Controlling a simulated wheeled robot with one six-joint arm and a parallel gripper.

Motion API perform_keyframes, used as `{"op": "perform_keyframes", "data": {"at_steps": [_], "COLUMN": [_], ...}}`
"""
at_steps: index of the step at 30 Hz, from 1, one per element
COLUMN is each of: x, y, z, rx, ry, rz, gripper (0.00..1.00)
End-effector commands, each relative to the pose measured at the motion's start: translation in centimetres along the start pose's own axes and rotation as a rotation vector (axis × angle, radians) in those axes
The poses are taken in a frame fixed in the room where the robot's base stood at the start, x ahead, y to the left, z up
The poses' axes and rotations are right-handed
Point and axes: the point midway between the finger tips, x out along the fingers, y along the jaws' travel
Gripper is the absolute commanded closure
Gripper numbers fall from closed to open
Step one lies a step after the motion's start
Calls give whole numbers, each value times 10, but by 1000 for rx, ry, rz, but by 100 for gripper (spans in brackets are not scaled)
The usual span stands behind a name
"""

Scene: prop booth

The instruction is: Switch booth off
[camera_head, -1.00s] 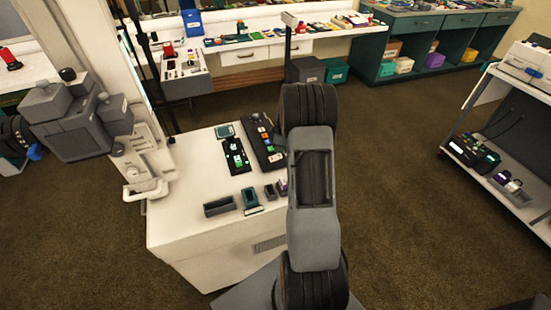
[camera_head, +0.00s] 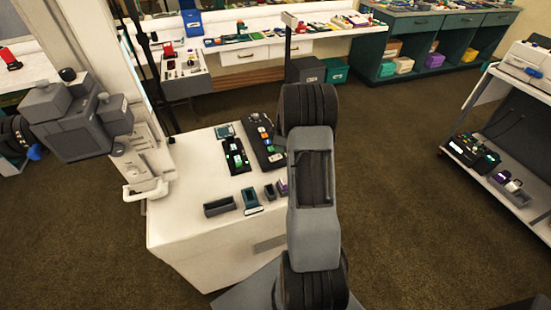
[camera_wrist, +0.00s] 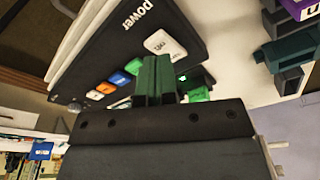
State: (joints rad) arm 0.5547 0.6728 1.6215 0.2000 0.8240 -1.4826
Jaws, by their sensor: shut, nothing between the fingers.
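A dark control panel (camera_head: 262,146) lies on the white counter, partly behind my arm. In the wrist view the same kind of dark panel (camera_wrist: 186,26) carries the word "power" and a row of buttons. A white button (camera_wrist: 165,43) with lettering is nearest that word. A green button (camera_wrist: 133,66), a blue button (camera_wrist: 120,78) and an orange button (camera_wrist: 106,88) follow. My gripper (camera_wrist: 156,62) is shut and empty, its green fingers in front of the panel close to the white and green buttons. I cannot tell whether it touches.
A second dark panel (camera_head: 235,156) with green parts lies left of the first. A dark tray (camera_head: 220,206) and small teal holder (camera_head: 251,201) stand near the counter's front. A camera-like device (camera_head: 85,125) stands at left. A shelf cart (camera_head: 510,150) stands at right.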

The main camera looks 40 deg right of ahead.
Motion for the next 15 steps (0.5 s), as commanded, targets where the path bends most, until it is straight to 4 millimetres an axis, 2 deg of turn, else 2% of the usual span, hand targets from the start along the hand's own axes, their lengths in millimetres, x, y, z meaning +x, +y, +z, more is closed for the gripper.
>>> {"op": "perform_keyframes", "data": {"at_steps": [15], "x": [3], "y": [0], "z": [0], "rx": [0], "ry": [0], "rz": [0], "gripper": [100]}}
